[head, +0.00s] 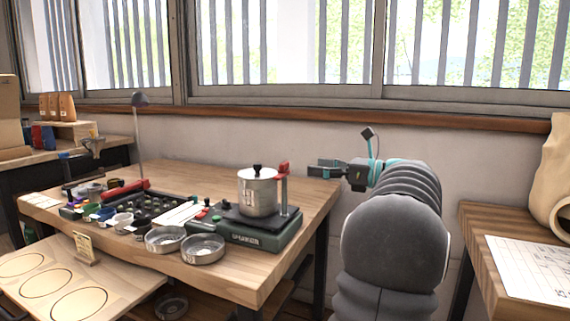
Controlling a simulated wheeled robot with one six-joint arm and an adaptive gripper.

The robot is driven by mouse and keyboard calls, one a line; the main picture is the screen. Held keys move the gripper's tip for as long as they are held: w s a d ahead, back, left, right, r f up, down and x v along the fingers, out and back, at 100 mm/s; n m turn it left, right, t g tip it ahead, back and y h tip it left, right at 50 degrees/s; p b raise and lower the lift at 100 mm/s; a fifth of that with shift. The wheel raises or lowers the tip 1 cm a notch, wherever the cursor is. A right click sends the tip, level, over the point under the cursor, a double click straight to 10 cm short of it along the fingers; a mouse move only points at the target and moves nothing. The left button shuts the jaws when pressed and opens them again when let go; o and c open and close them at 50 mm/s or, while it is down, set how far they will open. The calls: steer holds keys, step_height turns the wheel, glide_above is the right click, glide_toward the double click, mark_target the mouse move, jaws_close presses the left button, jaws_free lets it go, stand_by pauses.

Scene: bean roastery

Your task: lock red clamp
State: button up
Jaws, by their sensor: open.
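Two red parts show in the head view, and I cannot tell for sure which is the red clamp. One is a red piece (284,167) at the top of a post beside a metal canister (257,193) on a green base (265,238). The other is a long red handle (125,189) lying low near the lamp post. Whether either is locked is too small to tell. My gripper (312,171) is open and empty, pointing left. In the picture it is just right of the red piece on the post, apart from it.
The wooden table (318,190) also carries a black tray (153,206) of small parts and two round metal dishes (203,249). A thin lamp (139,99) stands at its back left. A wooden bench (515,225) with a paper sheet (531,268) is at right.

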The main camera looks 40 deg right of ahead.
mark_target(287, 163)
steer(key=x, duration=1)
